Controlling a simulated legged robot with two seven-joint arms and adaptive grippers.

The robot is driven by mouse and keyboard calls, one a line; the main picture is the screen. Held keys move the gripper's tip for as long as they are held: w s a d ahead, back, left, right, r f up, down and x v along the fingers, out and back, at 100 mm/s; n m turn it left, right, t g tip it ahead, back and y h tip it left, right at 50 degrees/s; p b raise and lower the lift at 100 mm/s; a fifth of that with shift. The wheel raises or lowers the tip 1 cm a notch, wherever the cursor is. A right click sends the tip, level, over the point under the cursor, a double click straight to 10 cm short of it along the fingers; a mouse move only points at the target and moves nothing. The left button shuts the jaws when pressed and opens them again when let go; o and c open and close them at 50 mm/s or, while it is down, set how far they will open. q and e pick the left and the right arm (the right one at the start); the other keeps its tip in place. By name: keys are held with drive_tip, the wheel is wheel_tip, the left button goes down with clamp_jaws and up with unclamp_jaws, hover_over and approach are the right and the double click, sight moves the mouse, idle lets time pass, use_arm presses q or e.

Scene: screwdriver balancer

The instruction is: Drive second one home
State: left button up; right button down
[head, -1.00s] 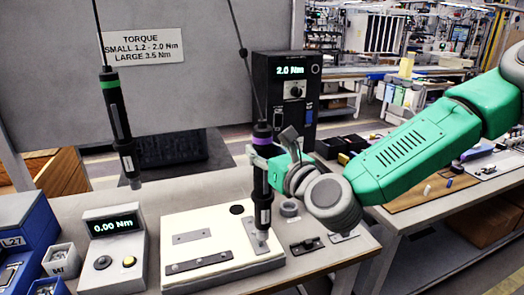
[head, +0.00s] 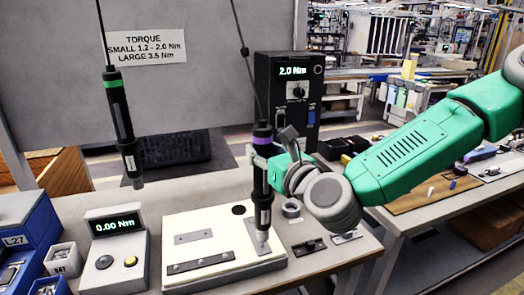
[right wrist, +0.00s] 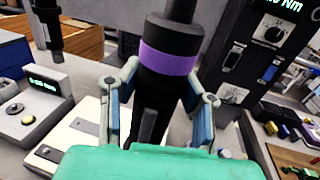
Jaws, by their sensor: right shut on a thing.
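My right gripper (head: 263,157) is shut around the purple-banded screwdriver (head: 263,195), which hangs on a cable and stands nearly upright. The purple band also shows close up between the fingers in the right wrist view (right wrist: 168,62). The driver's tip is down at a grey plate (head: 251,236) at the right of the white fixture block (head: 190,222); I cannot tell whether it sits in a screw. A dark strip with several screws (head: 200,263) lies along the block's front. A green-banded screwdriver (head: 120,125) hangs free at left. My left gripper is not in view.
The torque controller (head: 285,100) reads 2.0 Nm. A torque tester (head: 118,247) reads 0.00 Nm beside blue bins (head: 25,235) at left. Small parts (head: 308,246) and a grey ring (head: 291,208) lie right of the block. A torque sign (head: 145,46) is on the back panel.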

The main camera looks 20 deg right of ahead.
drive_tip(key=shift+f+b, duration=1.15)
drive_tip(key=shift+f, duration=0.05)
idle(0.7)
drive_tip(key=shift+s+f+b, duration=0.15)
drive_tip(key=shift+f+b, duration=0.4)
drive_tip(key=shift+f, duration=0.25)
idle(0.9)
drive_tip(key=shift+r, duration=0.1)
drive_tip(key=shift+w+r+p, duration=0.2)
drive_tip(key=shift+r+p, duration=0.35)
drive_tip(key=shift+r, duration=0.25)
wheel_tip(320, 180, up, 2)
drive_tip(key=shift+s+r+p, duration=0.1)
drive_tip(key=shift+p, duration=0.4)
drive_tip(key=shift+r+p, duration=0.7)
drive_tip(key=shift+r, duration=0.6)
drive_tip(key=shift+f, duration=0.15)
